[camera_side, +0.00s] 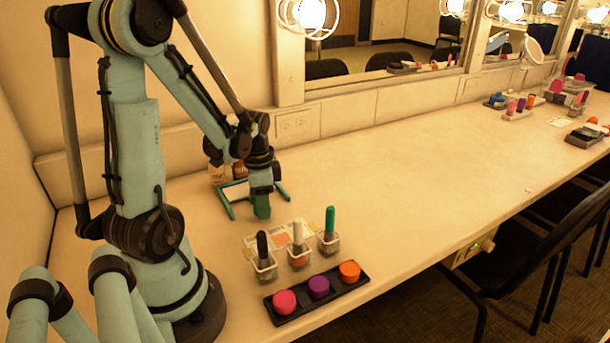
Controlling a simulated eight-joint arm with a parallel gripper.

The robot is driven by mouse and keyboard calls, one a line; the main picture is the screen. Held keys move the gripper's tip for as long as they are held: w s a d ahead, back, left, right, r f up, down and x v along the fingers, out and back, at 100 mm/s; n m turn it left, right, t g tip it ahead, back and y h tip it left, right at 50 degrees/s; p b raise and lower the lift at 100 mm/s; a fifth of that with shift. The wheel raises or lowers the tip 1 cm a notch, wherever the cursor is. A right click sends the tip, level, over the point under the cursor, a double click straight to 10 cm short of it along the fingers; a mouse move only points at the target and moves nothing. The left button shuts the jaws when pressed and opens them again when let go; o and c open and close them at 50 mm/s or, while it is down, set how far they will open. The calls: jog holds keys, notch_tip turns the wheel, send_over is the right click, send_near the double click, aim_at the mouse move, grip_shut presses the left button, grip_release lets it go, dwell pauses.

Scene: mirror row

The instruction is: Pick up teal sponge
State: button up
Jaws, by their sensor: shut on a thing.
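The teal sponge (262,208) shows as a small dark green block directly below my gripper (261,193). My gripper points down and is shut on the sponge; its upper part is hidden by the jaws. I cannot tell whether the sponge touches the counter or hangs just above it. A teal-edged frame or tray (226,206) lies around and behind it, partly hidden by my gripper.
In front stand three clear cups with a black-handled (263,245), a white-handled (297,236) and a teal-handled brush (330,221). A black tray (301,300) holds pink, purple and orange round pieces.

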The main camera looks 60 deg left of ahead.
notch_tip(320, 180, up, 9)
dwell(0.5)
jog(key=o, duration=0.4)
jog(key=c, duration=0.3)
jog(key=d+f, duration=0.1)
jog(key=d, duration=0.1)
jog(key=d+f, duration=0.1)
jog(key=d, duration=0.2)
jog(key=d+f, duration=0.1)
jog(key=d, duration=0.1)
jog(key=shift+w+d+f, duration=0.15)
jog(key=shift+w+d, duration=0.15)
jog(key=shift+d, duration=0.05)
jog(key=shift+c, duration=0.2)
jog(key=shift+f, duration=2.75)
